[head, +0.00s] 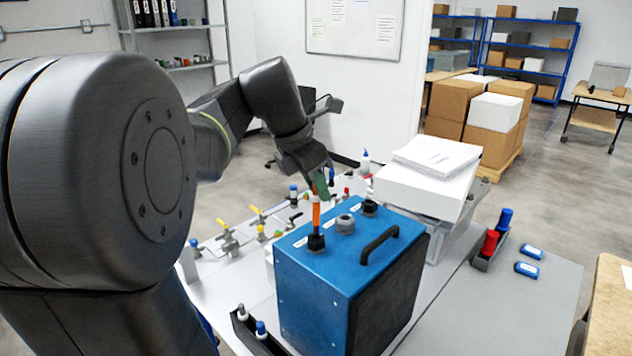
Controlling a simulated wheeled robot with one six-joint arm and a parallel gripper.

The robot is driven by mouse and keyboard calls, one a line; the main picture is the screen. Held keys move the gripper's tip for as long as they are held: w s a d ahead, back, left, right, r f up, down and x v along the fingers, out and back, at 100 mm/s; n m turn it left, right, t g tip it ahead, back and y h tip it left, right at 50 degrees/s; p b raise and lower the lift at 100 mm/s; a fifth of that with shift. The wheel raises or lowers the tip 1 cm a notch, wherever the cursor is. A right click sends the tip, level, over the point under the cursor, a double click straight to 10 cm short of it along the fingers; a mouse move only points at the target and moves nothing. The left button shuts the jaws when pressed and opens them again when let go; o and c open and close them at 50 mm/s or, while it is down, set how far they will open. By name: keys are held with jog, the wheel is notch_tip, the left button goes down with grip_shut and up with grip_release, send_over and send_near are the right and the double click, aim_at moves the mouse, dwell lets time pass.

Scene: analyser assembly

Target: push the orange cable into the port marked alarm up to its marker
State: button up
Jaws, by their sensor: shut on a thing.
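The blue analyser box (318,290) stands on the table, with three ports along the left side of its top. The front port (316,242) is black, the middle port (345,225) is grey and the rear port (370,207) is dark. Small white labels sit beside them, too small to read. The orange cable (316,214) stands nearly upright over the front port; its lower end meets that port, and how deep it is in cannot be told. My gripper (320,190) is shut on the cable's upper part. I cannot make out a marker on the cable.
A black handle (380,244) rises from the box top, right of the ports. A white paper stack (436,155) stands behind the box. Valves with yellow handles (224,225) lie to the left. Red and blue bottles (490,243) stand at right.

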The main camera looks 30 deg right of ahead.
aim_at(317, 223)
jog(key=shift+f, duration=0.2)
jog(key=shift+f+b, duration=2.2)
jog(key=shift+f, duration=1.7)
jog(key=o, duration=1)
notch_tip(317, 223, up, 7)
jog(key=p, duration=0.7)
jog(key=shift+p, duration=0.3)
jog(key=shift+f, duration=0.2)
notch_tip(317, 223, down, 7)
jog(key=b, duration=0.7)
jog(key=shift+r+b, duration=0.15)
jog(key=shift+b, duration=0.2)
